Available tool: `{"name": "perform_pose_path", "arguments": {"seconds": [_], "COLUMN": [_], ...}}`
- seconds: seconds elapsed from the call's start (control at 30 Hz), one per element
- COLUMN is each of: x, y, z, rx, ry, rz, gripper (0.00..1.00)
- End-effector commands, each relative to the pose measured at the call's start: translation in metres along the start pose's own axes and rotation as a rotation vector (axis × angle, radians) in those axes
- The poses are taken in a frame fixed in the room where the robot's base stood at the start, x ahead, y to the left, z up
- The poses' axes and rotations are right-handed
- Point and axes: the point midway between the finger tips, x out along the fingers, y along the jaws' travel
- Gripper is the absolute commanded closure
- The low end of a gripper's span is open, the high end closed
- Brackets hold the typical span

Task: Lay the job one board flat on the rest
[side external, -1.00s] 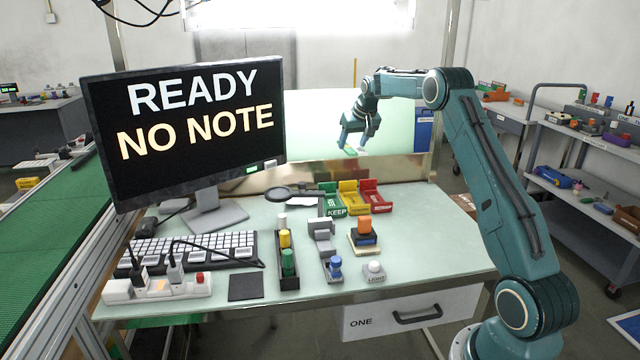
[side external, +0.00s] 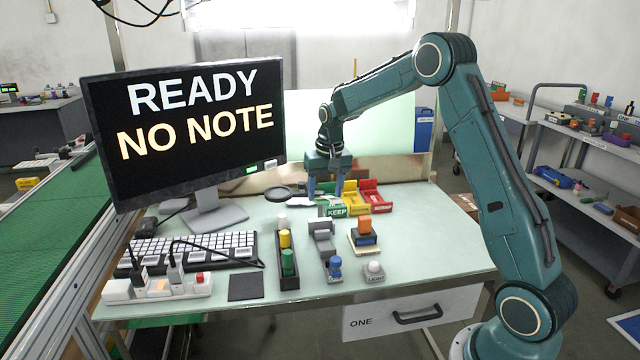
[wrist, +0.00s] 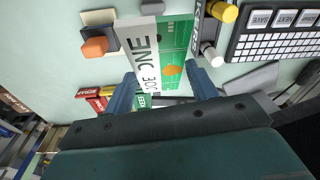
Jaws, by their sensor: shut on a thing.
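The job one board is green and white with "JOB ONE" lettering and an orange mark. The board (wrist: 172,65) shows in the wrist view between the two blue fingers of my gripper (wrist: 163,92). My gripper is shut on it, with its printed face toward the wrist camera. In the side view my gripper (side external: 325,192) points down over the back middle of the table, and the board is hard to make out there. A grey stepped stand (side external: 321,236), which looks like the rest, is in front of and below the gripper. The board's height above it cannot be told.
Green, yellow and red trays (side external: 375,196) stand just right of my gripper. A magnifier (side external: 279,194) is at its left. A holder with cylinders (side external: 288,262) and an orange block on a base (side external: 365,234) flank the stand. The monitor (side external: 190,130) stands at left.

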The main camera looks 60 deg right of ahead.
Motion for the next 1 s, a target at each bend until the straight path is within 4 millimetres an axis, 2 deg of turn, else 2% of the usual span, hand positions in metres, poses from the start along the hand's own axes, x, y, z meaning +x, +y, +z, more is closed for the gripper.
{"name": "perform_pose_path", "arguments": {"seconds": [0.57, 1.0], "x": [0.002, 0.032], "y": [0.000, 0.001], "z": [0.001, 0.004], "rx": [0.006, 0.006], "ry": [-0.001, -0.002], "rz": [0.007, 0.007], "gripper": [0.70, 0.70]}}
